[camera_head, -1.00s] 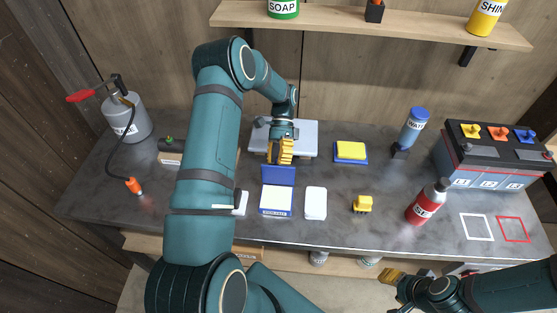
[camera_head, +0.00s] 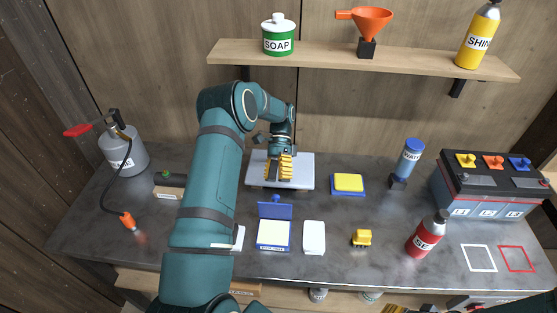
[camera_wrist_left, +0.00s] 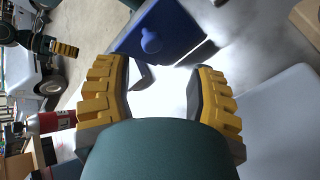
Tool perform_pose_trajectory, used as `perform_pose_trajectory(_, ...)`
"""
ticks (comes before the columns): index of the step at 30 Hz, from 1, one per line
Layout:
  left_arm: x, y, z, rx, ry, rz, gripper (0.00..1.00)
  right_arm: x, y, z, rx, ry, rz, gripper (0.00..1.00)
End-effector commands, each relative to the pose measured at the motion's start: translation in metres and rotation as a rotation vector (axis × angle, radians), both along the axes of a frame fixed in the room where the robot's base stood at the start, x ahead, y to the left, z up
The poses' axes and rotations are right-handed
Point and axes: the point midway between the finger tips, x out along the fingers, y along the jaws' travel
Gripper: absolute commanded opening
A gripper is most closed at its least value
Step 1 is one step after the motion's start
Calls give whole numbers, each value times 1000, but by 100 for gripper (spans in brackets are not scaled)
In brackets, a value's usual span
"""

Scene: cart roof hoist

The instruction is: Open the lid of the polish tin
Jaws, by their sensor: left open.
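The polish tin (camera_head: 272,235) is a blue box with a pale inside, on the worktop in the head view. Its label is too small to read. Its blue lid (camera_head: 275,211) stands raised at the back edge, with a round blue knob on its far side. The left wrist view shows the lid (camera_wrist_left: 175,30) and its knob. My left gripper (camera_head: 279,176) is open and empty behind the lid, apart from it, over a pale plate; its yellow fingers show in the left wrist view. My right gripper (camera_wrist_left: 63,48) shows small in the left wrist view, its opening unclear.
The pale plate (camera_head: 303,172) lies behind the tin. A white block (camera_head: 314,237) stands right of the tin, with a yellow sponge on a blue tray (camera_head: 348,184) and a small yellow object (camera_head: 362,237) further right. A red bottle (camera_head: 427,235) and a battery (camera_head: 486,190) are at the right.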

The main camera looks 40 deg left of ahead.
Motion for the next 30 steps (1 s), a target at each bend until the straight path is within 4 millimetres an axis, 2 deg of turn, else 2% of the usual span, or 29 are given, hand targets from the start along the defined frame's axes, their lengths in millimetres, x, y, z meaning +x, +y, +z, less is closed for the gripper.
perform_pose_trajectory(6, 24, 14, 21, 1, -1, 1, 56, 0, 0, 0, 0, 0, 0, 47)
perform_pose_trajectory(12, 37, 22, 32, 2, 1, 0, 56, 0, 0, 0, 0, 0, 0, 47)
perform_pose_trajectory(27, 42, 25, 38, 0, 2, -1, 55, 0, 0, 0, 0, 0, 0, 47)
perform_pose_trajectory(29, 42, 26, 38, 1, 2, -1, 34, 0, 0, 0, 0, 0, 0, 47)
perform_pose_trajectory(30, 42, 26, 38, 1, 2, -1, 20, 0, 0, 0, 0, 0, 0, 47)
